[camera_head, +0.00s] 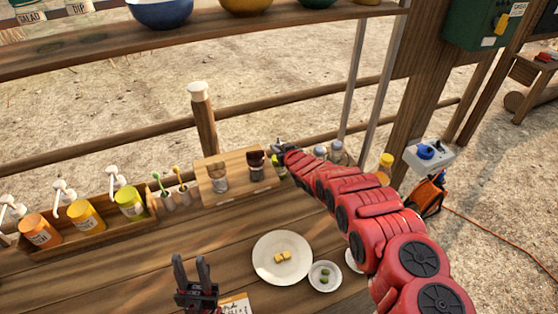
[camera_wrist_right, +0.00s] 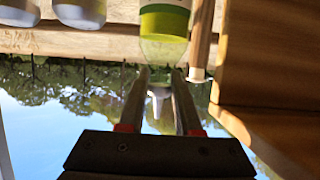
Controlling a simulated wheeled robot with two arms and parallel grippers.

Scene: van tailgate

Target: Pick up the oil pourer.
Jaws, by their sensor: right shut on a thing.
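The oil pourer (camera_wrist_right: 164,45) is a clear bottle with yellow-green liquid and a pale label. It appears upside down in the right wrist view. My right gripper (camera_wrist_right: 161,78) is shut on its neck, one finger on each side, with the spout between the fingers. In the head view the right gripper (camera_head: 279,148) is at the back of the counter, just right of the wooden shaker stand, and mostly hides the bottle. I cannot tell whether its base touches the counter. My left gripper (camera_head: 191,262) is open and empty at the front of the counter.
The wooden stand (camera_head: 213,192) holds two shakers close to the left of my right gripper. Several bottles (camera_head: 337,152) stand to the right, partly behind my arm. A plate (camera_head: 265,270) and small bowl (camera_head: 325,284) are in front. A sauce-pump crate (camera_head: 50,251) is at left.

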